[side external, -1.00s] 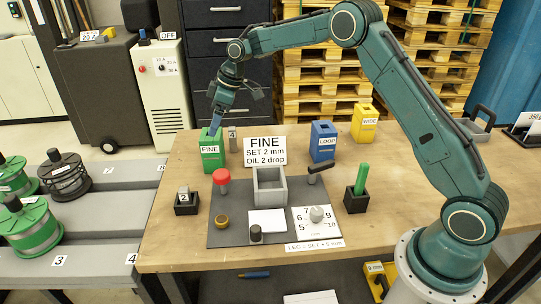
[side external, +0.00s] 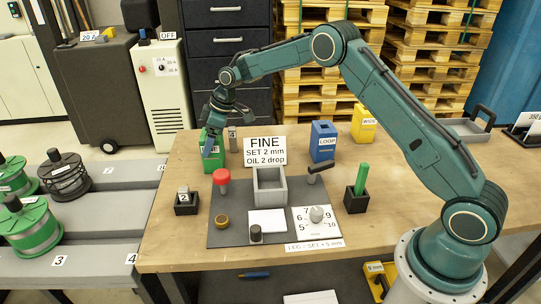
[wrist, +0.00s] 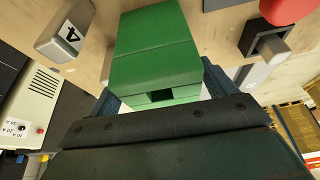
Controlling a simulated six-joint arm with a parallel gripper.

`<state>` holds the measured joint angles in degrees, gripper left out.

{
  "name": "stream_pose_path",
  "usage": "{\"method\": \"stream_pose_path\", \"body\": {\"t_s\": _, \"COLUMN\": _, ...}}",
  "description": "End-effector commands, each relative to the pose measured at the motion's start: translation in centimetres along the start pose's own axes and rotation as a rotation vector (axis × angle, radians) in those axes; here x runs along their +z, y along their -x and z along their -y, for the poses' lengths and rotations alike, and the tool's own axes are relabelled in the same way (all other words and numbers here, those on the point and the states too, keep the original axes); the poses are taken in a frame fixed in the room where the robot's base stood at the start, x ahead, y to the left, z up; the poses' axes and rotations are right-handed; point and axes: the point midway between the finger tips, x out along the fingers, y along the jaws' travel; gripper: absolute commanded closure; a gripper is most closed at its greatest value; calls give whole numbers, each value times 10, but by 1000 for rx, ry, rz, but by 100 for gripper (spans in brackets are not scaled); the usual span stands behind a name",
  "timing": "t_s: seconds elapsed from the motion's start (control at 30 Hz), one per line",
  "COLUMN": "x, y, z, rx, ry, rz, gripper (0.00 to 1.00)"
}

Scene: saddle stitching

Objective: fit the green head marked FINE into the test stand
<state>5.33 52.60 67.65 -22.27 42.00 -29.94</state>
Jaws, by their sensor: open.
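The green head marked FINE (side external: 219,152) stands upright at the back left of the wooden table, its label mostly covered by my gripper. My gripper (side external: 208,150) is low at the head, tilted, its blue fingers open. In the wrist view the green block (wrist: 155,50) lies between the two spread fingers, with a gap visible at the right finger; I cannot tell if the left one touches. The test stand, with an open grey box-shaped socket (side external: 285,189), stands on the dark mat (side external: 225,238); the socket looks empty.
A grey block marked 4 (wrist: 64,35) is close beside the green head. The FINE sign (side external: 265,151), a red knob (side external: 222,176) and a black lever (side external: 318,170) surround the socket. Blue LOOP (side external: 323,142) and yellow WIDE (side external: 364,124) heads stand to the right.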

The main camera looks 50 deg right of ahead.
Motion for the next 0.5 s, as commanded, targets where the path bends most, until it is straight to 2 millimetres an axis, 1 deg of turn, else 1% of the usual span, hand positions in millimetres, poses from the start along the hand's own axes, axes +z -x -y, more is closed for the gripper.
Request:
{"method": "stream_pose_path", "body": {"t_s": 0.03, "x": 0, "y": -4, "z": 0, "rx": 0, "ry": 1, "rz": 0, "gripper": 16}}
{"method": "stream_pose_path", "body": {"t_s": 0.13, "x": -1, "y": -8, "z": 0, "rx": 1, "ry": 2, "rz": -1, "gripper": 16}}
{"method": "stream_pose_path", "body": {"t_s": 0.5, "x": 0, "y": -9, "z": 0, "rx": 1, "ry": 1, "rz": -1, "gripper": 16}}
